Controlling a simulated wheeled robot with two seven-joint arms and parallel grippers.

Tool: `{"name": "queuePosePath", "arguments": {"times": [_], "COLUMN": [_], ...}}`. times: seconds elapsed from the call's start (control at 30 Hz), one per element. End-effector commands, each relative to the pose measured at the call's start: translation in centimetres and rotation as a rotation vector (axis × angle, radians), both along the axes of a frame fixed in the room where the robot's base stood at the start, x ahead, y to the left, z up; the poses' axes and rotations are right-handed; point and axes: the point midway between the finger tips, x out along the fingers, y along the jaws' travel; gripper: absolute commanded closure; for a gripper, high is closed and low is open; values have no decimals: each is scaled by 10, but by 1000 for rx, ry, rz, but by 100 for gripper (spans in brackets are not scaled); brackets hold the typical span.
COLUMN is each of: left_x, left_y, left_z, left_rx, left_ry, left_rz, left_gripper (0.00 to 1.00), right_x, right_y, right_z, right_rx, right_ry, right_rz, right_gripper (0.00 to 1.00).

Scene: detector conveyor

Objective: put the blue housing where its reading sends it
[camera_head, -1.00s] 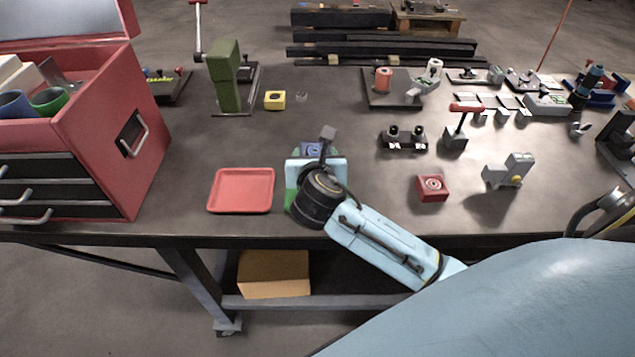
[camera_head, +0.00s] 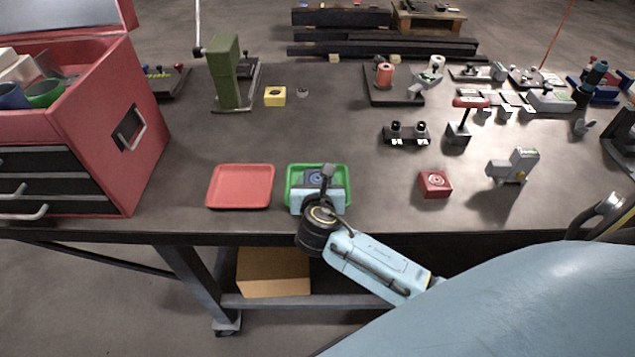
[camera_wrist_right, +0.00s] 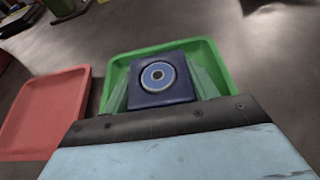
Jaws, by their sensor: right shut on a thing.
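The blue housing (camera_head: 315,178) is a small dark blue block with a ringed round face; it also shows in the right wrist view (camera_wrist_right: 160,80). My right gripper (camera_head: 318,184) is shut on it, with one finger on each side in the wrist view (camera_wrist_right: 163,84). The housing is over the green tray (camera_head: 346,172), within its rim as seen from above; I cannot tell whether it touches the tray floor. The green tray also shows in the wrist view (camera_wrist_right: 214,56). The red tray (camera_head: 240,187) beside it on the left is empty. My left gripper is not in view.
A red housing (camera_head: 434,184) and a grey device (camera_head: 514,167) stand to the right. A yellow block (camera_head: 275,96) and a green upright device (camera_head: 226,72) stand farther back. The red toolbox (camera_head: 110,130) blocks the left side.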

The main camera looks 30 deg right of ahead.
Motion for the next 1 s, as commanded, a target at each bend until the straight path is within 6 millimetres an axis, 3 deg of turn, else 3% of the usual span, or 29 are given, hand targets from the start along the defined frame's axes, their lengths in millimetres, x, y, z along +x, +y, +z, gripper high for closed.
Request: {"name": "queuePosePath", "arguments": {"times": [0.17, 0.2, 0.37, 0.7, 1.0], "left_x": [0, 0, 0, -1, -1], "left_y": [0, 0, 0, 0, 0], "left_z": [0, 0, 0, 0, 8], "left_rx": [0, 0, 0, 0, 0], "left_ry": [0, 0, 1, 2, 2], "left_rz": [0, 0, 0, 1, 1], "left_gripper": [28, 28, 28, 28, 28], "right_x": [1, 0, 0, 0, -42], "right_y": [0, 0, 0, 0, 26], "right_z": [-1, -3, -2, 2, 22], "right_rx": [-2, 0, 0, 0, 2], "right_ry": [-3, 0, 0, -1, 0], "right_rz": [0, -1, -1, 0, 1], "right_gripper": [76, 41, 20, 20, 20]}}
